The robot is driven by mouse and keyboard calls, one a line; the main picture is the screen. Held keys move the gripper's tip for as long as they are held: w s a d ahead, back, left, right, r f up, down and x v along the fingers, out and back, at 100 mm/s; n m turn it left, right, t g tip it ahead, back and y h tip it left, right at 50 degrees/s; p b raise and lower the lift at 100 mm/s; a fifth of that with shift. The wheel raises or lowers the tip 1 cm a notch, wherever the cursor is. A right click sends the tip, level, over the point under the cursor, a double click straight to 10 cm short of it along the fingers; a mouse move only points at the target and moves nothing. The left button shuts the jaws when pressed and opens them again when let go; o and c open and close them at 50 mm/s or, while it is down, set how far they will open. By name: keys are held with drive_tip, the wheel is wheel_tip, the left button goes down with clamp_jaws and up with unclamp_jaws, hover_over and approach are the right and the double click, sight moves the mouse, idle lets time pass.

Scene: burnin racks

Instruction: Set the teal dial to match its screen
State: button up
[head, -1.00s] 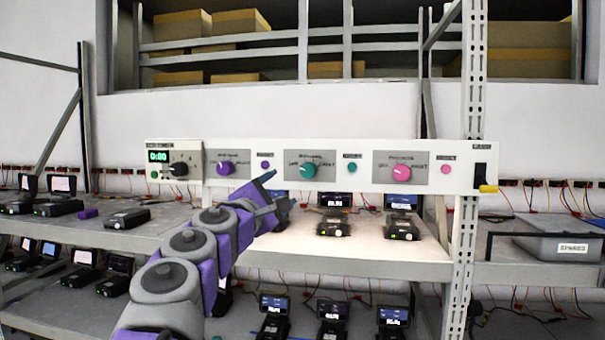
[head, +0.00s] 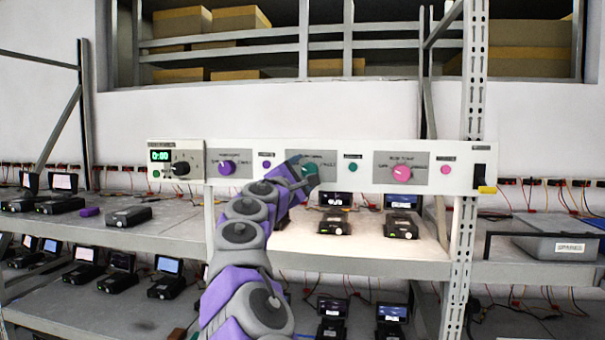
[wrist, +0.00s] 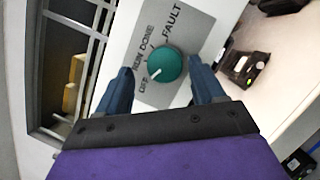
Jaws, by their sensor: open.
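The teal dial (wrist: 164,64) sits on a grey plate in the wrist view, with a white pointer mark aimed toward the "OFF" end of its printed labels. The labels read "OFF", "RUN DONE" and "FAULT". My gripper (wrist: 165,80) is open, with one blue finger on each side of the dial and a gap to each. In the head view the dial (head: 309,169) is partly hidden behind my gripper (head: 303,174). A device with a lit screen (head: 336,199) stands on the shelf below the panel; its text is too small to read.
The white panel (head: 340,178) also bears a purple dial (head: 227,168), a pink dial (head: 402,172), small coloured buttons, a timer display (head: 160,156) and a black switch (head: 480,176). Another device (head: 401,227) sits on the lit shelf. A grey bin (head: 560,240) stands at right.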

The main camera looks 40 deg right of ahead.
drive_tip(key=shift+d+f, duration=0.15)
drive_tip(key=shift+d, duration=0.8)
drive_tip(key=shift+c, duration=0.5)
drive_tip(key=shift+a+f, duration=0.1)
drive_tip(key=shift+a, duration=0.05)
drive_tip(key=c, duration=0.9)
drive_tip(key=shift+c, duration=0.2)
